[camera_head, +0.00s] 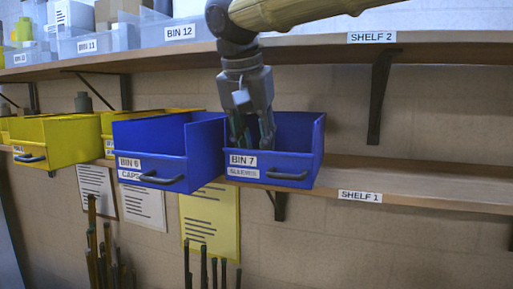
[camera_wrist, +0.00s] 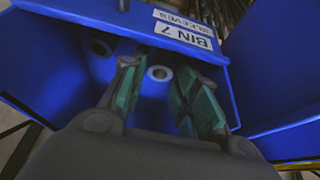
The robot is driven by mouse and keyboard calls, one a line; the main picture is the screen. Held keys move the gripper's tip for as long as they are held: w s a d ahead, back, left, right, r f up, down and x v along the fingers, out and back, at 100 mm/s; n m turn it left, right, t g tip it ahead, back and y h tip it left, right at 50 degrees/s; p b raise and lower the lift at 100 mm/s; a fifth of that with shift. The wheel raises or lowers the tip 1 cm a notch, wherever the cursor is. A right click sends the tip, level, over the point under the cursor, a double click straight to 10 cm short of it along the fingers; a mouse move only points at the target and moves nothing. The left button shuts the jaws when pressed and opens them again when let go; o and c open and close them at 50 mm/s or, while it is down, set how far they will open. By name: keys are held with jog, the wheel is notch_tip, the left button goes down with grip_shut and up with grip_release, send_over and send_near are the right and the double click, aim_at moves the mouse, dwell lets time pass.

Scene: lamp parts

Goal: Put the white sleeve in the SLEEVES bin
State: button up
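The SLEEVES bin (camera_head: 304,150) is the blue BIN 7 on SHELF 1; its wall and label also show in the wrist view (camera_wrist: 225,70). My gripper (camera_head: 253,143) points down into this bin, with its fingertips partly hidden behind the front wall. In the wrist view the two fingers (camera_wrist: 153,68) are spread apart. A small pale ring, seemingly the white sleeve (camera_wrist: 159,73), shows end-on between and beyond the fingertips, inside the bin's outline. Gaps show between it and both fingers. Whether it rests on the bin floor I cannot tell.
Blue BIN 6 (camera_head: 150,139), labelled CAPS, stands close on the left, with yellow bins (camera_head: 70,140) beyond. SHELF 2 (camera_head: 430,44) runs above, close to my arm. SHELF 1 (camera_head: 430,188) is clear to the right.

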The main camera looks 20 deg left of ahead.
jog(key=b+v, duration=0.2)
jog(key=v, duration=0.9)
jog(key=shift+r, duration=0.3)
